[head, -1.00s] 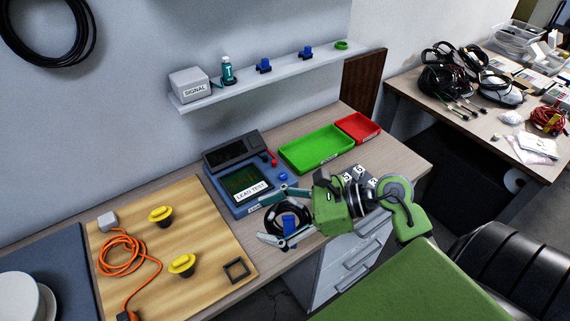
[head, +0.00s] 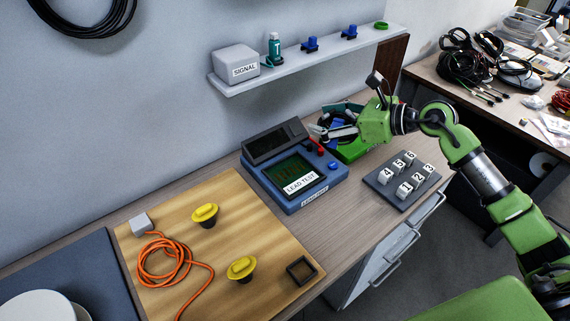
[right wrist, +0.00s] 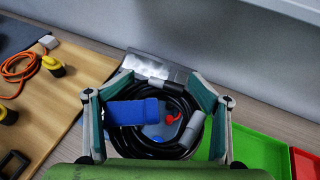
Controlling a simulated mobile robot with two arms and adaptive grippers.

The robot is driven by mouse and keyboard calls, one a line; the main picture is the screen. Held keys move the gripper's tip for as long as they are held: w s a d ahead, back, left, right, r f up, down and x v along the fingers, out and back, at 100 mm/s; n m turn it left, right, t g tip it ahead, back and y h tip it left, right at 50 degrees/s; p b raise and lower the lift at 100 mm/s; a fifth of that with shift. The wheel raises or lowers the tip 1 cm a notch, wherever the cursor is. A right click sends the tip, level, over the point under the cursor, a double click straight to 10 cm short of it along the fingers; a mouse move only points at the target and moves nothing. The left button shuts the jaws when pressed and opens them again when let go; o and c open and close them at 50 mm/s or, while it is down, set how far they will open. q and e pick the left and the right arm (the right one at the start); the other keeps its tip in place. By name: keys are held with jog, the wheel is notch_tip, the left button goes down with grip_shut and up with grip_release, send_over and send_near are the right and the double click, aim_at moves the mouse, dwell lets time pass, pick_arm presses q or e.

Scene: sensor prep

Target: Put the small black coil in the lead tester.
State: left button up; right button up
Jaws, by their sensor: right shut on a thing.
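The small black coil (right wrist: 180,149) has a blue strap and grey connector ends. It sits between the fingers of my right gripper (head: 336,120), which is shut on it. In the head view the gripper is at the back right of the lead tester, over the green tray, and its fingers partly hide the coil. The lead tester (head: 327,177) is a blue box with a dark green recess labelled LEAD TEST, a raised black display and red and blue knobs. It shows partly behind the coil in the right wrist view. My left gripper is out of view.
A green tray (head: 352,152) is partly hidden under my right gripper. A grey rack with numbered blocks (head: 388,188) stands right of the tester. A shelf (head: 235,90) with a SIGNAL box (head: 236,64) hangs above. A wooden board (head: 175,222) with an orange cable lies left.

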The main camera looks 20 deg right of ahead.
jog(key=a+f+p, duration=0.1)
jog(key=a+f, duration=0.1)
jog(key=a, duration=0.1)
jog(key=a+f+p, duration=0.1)
jog(key=a+f, duration=0.1)
jog(key=a, duration=0.1)
jog(key=a+f+p, duration=0.1)
jog(key=a+f, duration=0.1)
jog(key=a, duration=0.1)
jog(key=shift+w+a+f, duration=0.3)
jog(key=shift+f, duration=0.05)
jog(key=shift+a+f, duration=0.4)
jog(key=shift+f, duration=0.1)
jog(key=shift+a+f+p, duration=0.2)
jog(key=shift+f+p, duration=0.3)
jog(key=shift+f, duration=1.3)
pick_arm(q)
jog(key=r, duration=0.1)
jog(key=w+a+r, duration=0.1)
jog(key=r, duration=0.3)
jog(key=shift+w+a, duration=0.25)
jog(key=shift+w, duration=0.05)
